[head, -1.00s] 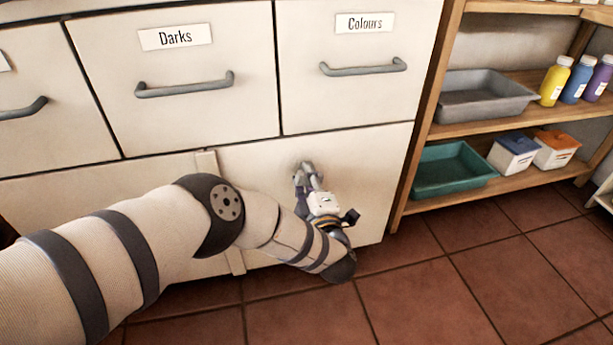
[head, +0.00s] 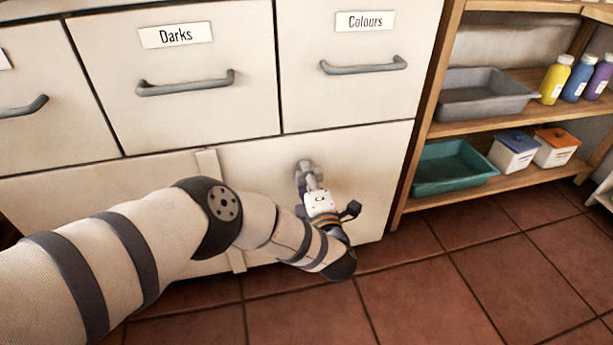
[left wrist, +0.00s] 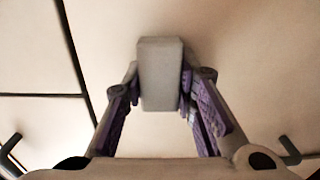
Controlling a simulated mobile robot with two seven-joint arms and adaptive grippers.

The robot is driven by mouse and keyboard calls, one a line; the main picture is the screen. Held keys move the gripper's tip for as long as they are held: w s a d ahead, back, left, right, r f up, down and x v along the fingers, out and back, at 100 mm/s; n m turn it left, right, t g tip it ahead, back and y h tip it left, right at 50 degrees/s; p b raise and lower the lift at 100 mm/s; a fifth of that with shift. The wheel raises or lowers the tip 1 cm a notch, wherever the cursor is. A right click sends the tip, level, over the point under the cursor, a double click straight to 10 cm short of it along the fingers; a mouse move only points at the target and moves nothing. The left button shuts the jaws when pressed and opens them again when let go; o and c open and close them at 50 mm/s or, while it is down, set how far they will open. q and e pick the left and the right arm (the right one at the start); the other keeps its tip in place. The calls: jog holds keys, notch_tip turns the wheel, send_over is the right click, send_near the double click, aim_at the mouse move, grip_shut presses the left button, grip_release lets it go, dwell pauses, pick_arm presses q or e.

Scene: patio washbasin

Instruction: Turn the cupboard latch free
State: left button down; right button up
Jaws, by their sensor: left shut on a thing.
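The latch is a small grey block on the front of the cream cupboard door (head: 375,165), below the drawer marked Colours. It shows clearly in the left wrist view (left wrist: 161,65), standing near upright in that picture. My left gripper (head: 308,178) is at the latch, with its arm coming in low from the left. In the left wrist view my left gripper (left wrist: 162,92) has one purple-padded finger on each side of the block and is shut on it. In the head view the fingers partly hide the latch. My right gripper is in neither view.
Drawers marked Darks (head: 175,36) and Colours (head: 365,22) with grey handles are above the door. A wooden shelf (head: 428,130) stands close on the right, with trays, bottles and lidded boxes. The tiled floor (head: 460,290) in front is clear.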

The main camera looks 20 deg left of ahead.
pick_arm(q)
jog(key=c, duration=1.3)
grip_release()
jog(key=v, duration=1.2)
